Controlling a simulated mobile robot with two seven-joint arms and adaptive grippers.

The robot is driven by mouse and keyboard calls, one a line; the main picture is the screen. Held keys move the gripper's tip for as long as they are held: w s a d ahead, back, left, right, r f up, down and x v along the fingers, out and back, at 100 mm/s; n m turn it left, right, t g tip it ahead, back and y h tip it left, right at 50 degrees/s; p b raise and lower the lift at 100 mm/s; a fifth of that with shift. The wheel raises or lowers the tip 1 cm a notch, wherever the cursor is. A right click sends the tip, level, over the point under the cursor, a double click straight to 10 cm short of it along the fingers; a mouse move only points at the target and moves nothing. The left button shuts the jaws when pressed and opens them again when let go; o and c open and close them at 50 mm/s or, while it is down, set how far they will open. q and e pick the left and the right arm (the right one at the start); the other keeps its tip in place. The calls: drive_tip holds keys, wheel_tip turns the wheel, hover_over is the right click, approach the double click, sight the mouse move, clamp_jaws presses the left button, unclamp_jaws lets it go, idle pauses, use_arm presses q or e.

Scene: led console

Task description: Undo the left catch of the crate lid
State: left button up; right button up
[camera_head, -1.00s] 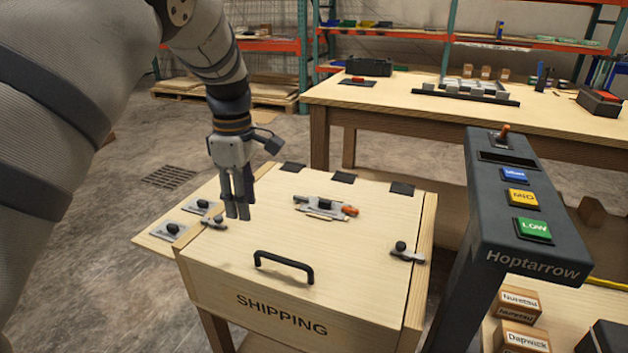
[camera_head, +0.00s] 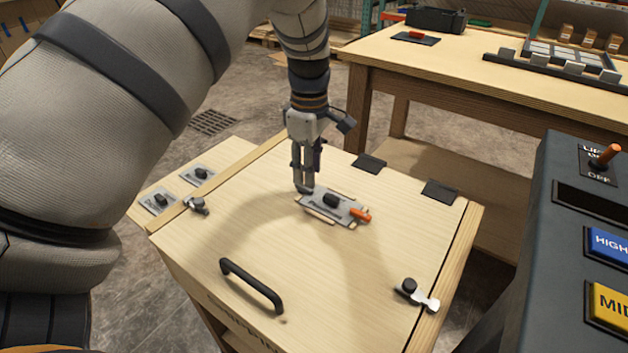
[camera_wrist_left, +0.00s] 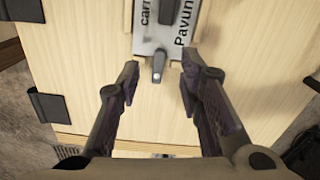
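The shipping crate's pale wooden lid (camera_head: 300,255) lies closed, with a black handle (camera_head: 252,285) at its front. The left catch (camera_head: 197,205), a small metal lever with a dark knob, sits at the lid's left edge; its exact turn is too small to tell. The right catch (camera_head: 415,293) has its metal arm reaching across the lid's right edge. My left gripper (camera_head: 304,188) points down over the lid, by the left end of the central metal plate (camera_head: 335,206), away from the left catch. In the left wrist view its fingers (camera_wrist_left: 155,88) are apart and empty.
Two small knobbed plates (camera_head: 160,200) (camera_head: 198,174) sit on a side board left of the crate. A dark console (camera_head: 560,290) with a switch and coloured buttons stands close on the right. A workbench (camera_head: 450,75) is behind.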

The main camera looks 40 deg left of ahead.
sight(304, 188)
use_arm(q)
wheel_tip(304, 188, down, 4)
drive_tip(key=shift+f, duration=0.1)
use_arm(e)
drive_tip(key=shift+s+f, duration=0.1)
drive_tip(key=shift+f, duration=0.1)
use_arm(q)
clamp_jaws()
